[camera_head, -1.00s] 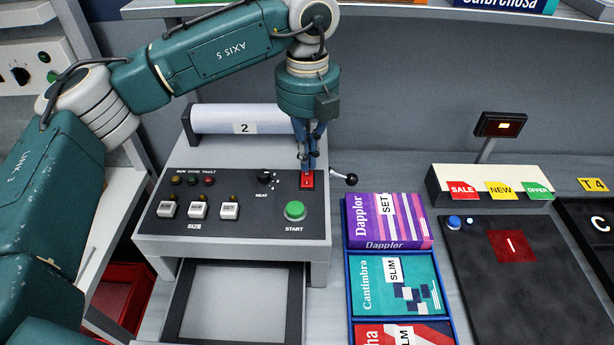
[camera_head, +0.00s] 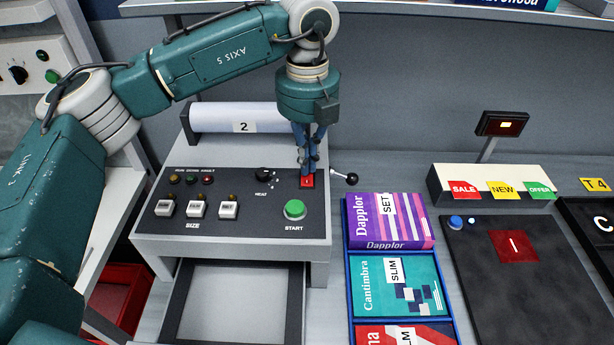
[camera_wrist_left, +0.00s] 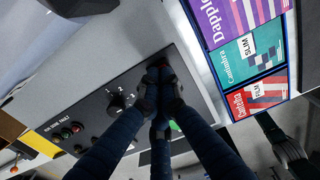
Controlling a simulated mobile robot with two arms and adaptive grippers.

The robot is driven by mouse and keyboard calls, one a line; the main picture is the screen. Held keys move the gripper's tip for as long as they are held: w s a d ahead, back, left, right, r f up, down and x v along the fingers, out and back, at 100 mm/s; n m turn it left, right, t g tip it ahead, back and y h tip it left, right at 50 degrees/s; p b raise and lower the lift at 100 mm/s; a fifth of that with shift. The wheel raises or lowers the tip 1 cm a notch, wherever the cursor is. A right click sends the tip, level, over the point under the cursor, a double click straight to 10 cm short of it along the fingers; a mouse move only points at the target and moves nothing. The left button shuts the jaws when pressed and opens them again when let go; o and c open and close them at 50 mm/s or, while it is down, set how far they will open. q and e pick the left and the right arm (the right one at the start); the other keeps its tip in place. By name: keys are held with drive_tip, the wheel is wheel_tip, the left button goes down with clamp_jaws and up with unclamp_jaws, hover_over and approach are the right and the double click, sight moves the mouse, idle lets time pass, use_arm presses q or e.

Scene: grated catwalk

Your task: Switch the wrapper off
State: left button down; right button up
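The wrapper (camera_head: 320,240) is a grey machine with a black sloped control panel (camera_head: 255,220). A small red switch (camera_head: 307,182) sits at the panel's upper right, beside the HEAT knob (camera_head: 264,174). My left gripper (camera_head: 307,172) points down at the switch with its fingertips drawn together, at or very near it, hiding its upper part. In the left wrist view, the blue fingers (camera_wrist_left: 160,84) converge over the switch, of which only a bit of red shows. I cannot tell the switch's position or whether the fingers press it. My right gripper is not in view.
A green START button (camera_head: 294,210) is below the switch, and a black-knobbed lever (camera_head: 346,178) sticks out at the right. A blue tray (camera_head: 351,300) of books stands beside the wrapper. A black pad (camera_head: 520,290) and a small display (camera_head: 503,124) are farther right.

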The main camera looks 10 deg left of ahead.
use_arm(q)
drive_tip(key=shift+f+b, duration=0.35)
drive_tip(key=shift+f, duration=0.15)
drive_tip(key=shift+r, duration=0.15)
drive_tip(key=shift+r+p, duration=0.65)
drive_tip(key=shift+r, duration=0.3)
drive_tip(key=shift+r+p, duration=1.3)
drive_tip(key=shift+r, duration=1.2)
